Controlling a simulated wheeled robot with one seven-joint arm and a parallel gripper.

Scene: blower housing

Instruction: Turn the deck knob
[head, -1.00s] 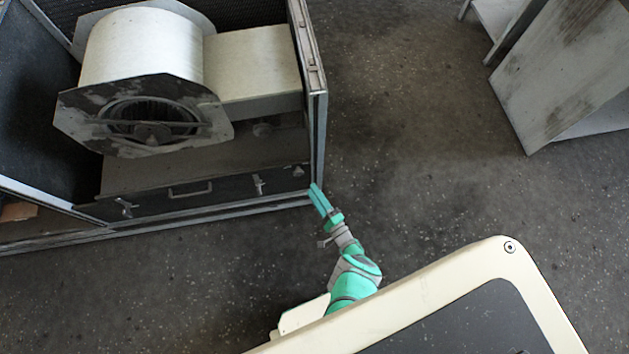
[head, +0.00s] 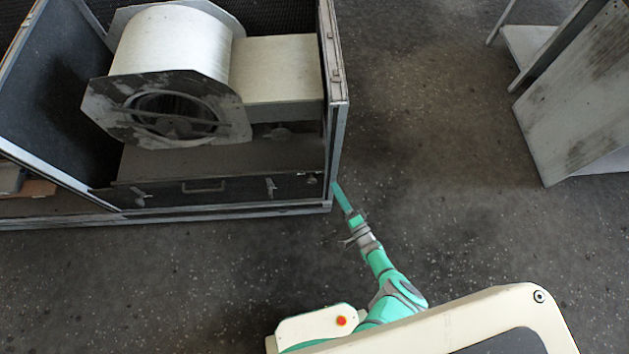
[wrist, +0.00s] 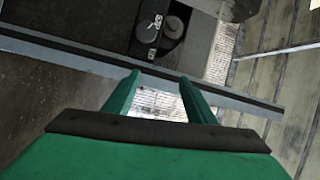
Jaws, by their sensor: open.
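A small grey knob-like fitting (head: 280,133) sits on the housing deck (head: 240,157), below the pale duct and right of the blower. A dark round knob (wrist: 173,27) beside a grey part with white marks shows at the top of the wrist view. I cannot tell whether both are the same knob. My gripper (head: 337,186) is at the front right corner of the blower housing, outside it. In the wrist view my gripper (wrist: 160,85) has its two green fingers apart, with nothing held between them. The knob lies beyond the fingertips, across a grey frame edge.
The housing's right post (head: 339,100) and front rail (head: 230,212) stand close to my gripper. The blower drum (head: 172,45) and pale duct (head: 278,68) fill the back. A latch (head: 270,186) and a handle (head: 203,188) are on the front panel. Floor is clear right, before a grey panel (head: 575,100).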

